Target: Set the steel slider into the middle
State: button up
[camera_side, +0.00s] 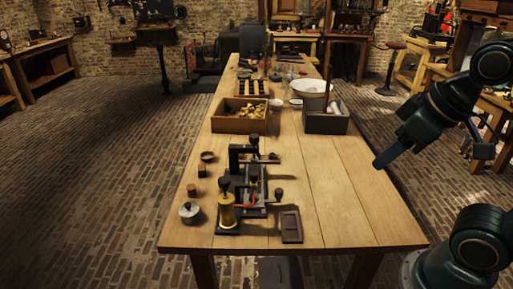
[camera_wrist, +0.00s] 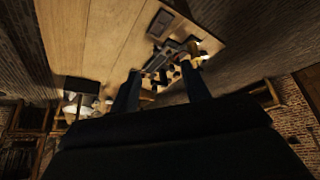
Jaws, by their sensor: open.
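A dark apparatus (camera_side: 240,190) stands on the near part of the wooden table, with a brass cylinder (camera_side: 227,212) at its front left. Bars with dark knobs reach out on its right side, one at the back (camera_side: 268,159) and one nearer the front (camera_side: 278,196). I cannot tell which part is the steel slider, or its exact position. My gripper (camera_side: 379,163) hangs over the table's right edge, well apart from the apparatus. In the wrist view my gripper (camera_wrist: 160,88) has its two fingers spread, and the apparatus shows small beyond them.
A dark shallow tray (camera_side: 291,226) lies right of the apparatus. A lidded metal pot (camera_side: 189,212) and small cups are at its left. A wooden box (camera_side: 240,115) and a grey box (camera_side: 326,122) stand behind. The table's right front (camera_side: 355,210) is clear.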

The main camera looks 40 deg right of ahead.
jog(key=w+g, duration=0.1)
jog(key=w, duration=0.6)
jog(key=n+g, duration=0.2)
jog(key=g, duration=0.3)
send_over(279, 190)
notch_tip(279, 190, down, 15)
jog(key=shift+r, duration=0.1)
notch_tip(279, 190, down, 14)
jog(key=shift+r, duration=0.1)
grip_shut()
